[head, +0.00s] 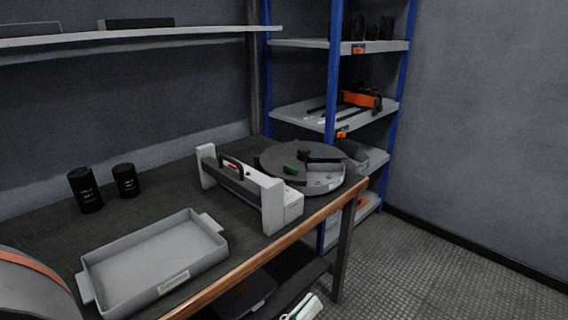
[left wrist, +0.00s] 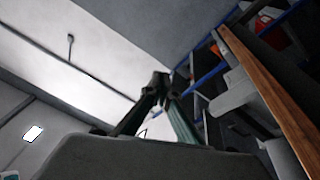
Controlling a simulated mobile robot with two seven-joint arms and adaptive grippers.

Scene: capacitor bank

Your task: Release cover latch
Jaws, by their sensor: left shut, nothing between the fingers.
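A light grey unit with white end blocks and a dark top (head: 240,184) stands on the bench, a black handle on it with a small red mark. I cannot make out which part is the cover latch. My left gripper (head: 304,307) shows at the bottom edge of the head view, below the bench's front edge and apart from the unit. In the left wrist view its dark green fingers (left wrist: 161,82) meet at the tips, empty, pointing up toward the ceiling.
A grey tray (head: 160,290) lies at the bench's front left, with two black cylinders (head: 86,190) (head: 126,180) behind it. The wooden bench edge (head: 270,248) also shows in the left wrist view (left wrist: 270,100). Blue-post shelves (head: 333,70) stand behind. Floor at right is clear.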

